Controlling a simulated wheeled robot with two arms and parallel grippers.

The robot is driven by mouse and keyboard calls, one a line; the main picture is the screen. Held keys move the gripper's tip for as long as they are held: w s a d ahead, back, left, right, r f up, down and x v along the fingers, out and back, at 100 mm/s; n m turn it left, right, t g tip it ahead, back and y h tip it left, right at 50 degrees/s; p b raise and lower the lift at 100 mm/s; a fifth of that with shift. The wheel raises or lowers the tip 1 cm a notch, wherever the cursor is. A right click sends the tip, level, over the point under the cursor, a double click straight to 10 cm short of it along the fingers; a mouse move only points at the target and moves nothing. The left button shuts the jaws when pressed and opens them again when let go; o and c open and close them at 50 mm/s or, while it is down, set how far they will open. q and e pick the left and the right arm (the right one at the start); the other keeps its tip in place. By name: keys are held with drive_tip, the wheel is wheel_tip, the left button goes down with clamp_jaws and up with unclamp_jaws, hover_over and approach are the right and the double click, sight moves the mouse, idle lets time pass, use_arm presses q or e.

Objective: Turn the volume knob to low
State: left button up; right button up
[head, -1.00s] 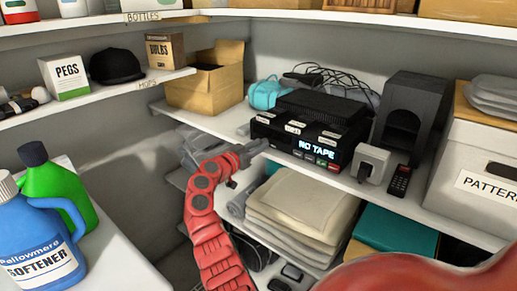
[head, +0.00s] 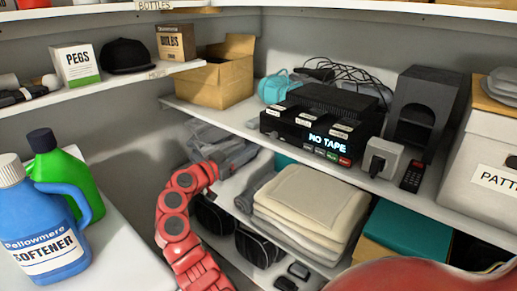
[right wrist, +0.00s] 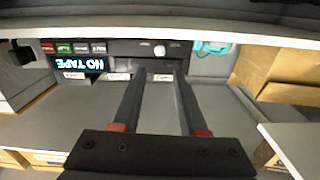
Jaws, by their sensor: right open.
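The black tape deck (head: 318,128) sits on the middle shelf with a lit "NO TAPE" display and labelled buttons. In the right wrist view the deck (right wrist: 130,50) appears upside down, and a small pale round knob (right wrist: 159,50) shows on its front. The knob's setting is too small to read. My right gripper (right wrist: 164,74) is open and empty, its two fingers pointing toward the deck's front around the knob's line of sight; contact cannot be made out. My left gripper is not in view.
A grey plug-like box (head: 381,159), a remote (head: 411,176) and a black speaker (head: 422,110) stand right of the deck. An open cardboard box (head: 222,80) is to its left. Folded cloths (head: 310,205) lie on the shelf below. An upper shelf overhangs.

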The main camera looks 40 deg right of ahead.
drive_tip(key=a, duration=0.6)
drive_tip(key=shift+s+b, duration=0.2)
drive_tip(key=shift+b, duration=0.25)
drive_tip(key=shift+o, duration=1.1)
drive_tip(key=shift+r, duration=0.1)
drive_tip(key=shift+o, duration=0.2)
drive_tip(key=n+p, duration=0.1)
drive_tip(key=p, duration=0.3)
drive_tip(key=r+n+p, duration=0.1)
drive_tip(key=n+p, duration=0.1)
drive_tip(key=p, duration=0.3)
drive_tip(key=shift+s, duration=0.15)
drive_tip(key=p, duration=0.6)
approach(272, 136)
drive_tip(key=shift+n, duration=0.4)
drive_tip(key=d, duration=0.6)
drive_tip(key=shift+d, duration=0.9)
